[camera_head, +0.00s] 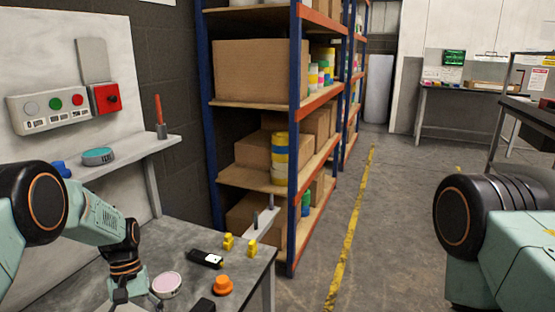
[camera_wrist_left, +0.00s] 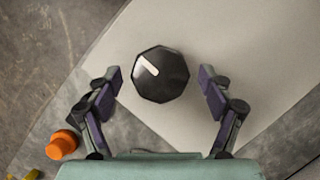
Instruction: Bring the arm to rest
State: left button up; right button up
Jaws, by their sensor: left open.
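My left arm reaches in from the left over the grey workbench (camera_head: 185,235). Its gripper (camera_head: 137,302) is low in the head view, near the bench's front, partly cut off by the lower edge. In the left wrist view the two fingers (camera_wrist_left: 161,80) stand wide apart. A black eight-sided knob with a white mark (camera_wrist_left: 160,88) shows between them, over a pale surface; I see no finger touching it. My right arm (camera_head: 485,225) shows at the right, but its gripper is out of view.
On the bench are a pale pink disc (camera_head: 166,285), an orange knob (camera_head: 222,286), a black device (camera_head: 206,259) and yellow pieces (camera_head: 252,248). A button box (camera_head: 50,109) is on the panel behind. Shelving (camera_head: 292,150) stands beyond; the floor (camera_head: 385,230) to its right is clear.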

pick_arm(q)
jog(key=v, duration=1.2)
jog(key=x, duration=1.1)
jog(key=shift+s+d+f, duration=0.1)
jog(key=shift+s+f, duration=0.05)
jog(key=shift+f, duration=0.2)
jog(key=shift+f+n+h, duration=0.1)
jog(key=shift+n+h, duration=0.3)
jog(key=shift+n, duration=0.6)
jog(key=n, duration=0.2)
jog(key=n+t+h+p, duration=0.1)
jog(key=shift+s+a+n, duration=0.15)
jog(key=shift+a+n, duration=0.05)
jog(key=shift+n, duration=0.2)
jog(key=n+t, duration=0.1)
jog(key=n, duration=0.2)
jog(key=n+t+h+p, duration=0.1)
jog(key=n, duration=0.2)
jog(key=shift+s+t, duration=0.15)
jog(key=shift+t, duration=0.15)
jog(key=n+t, duration=0.1)
jog(key=n, duration=0.3)
jog(key=shift+s, duration=0.1)
jog(key=n+t+b, duration=0.1)
jog(key=n+t, duration=0.1)
jog(key=n, duration=0.2)
jog(key=shift+y, duration=0.4)
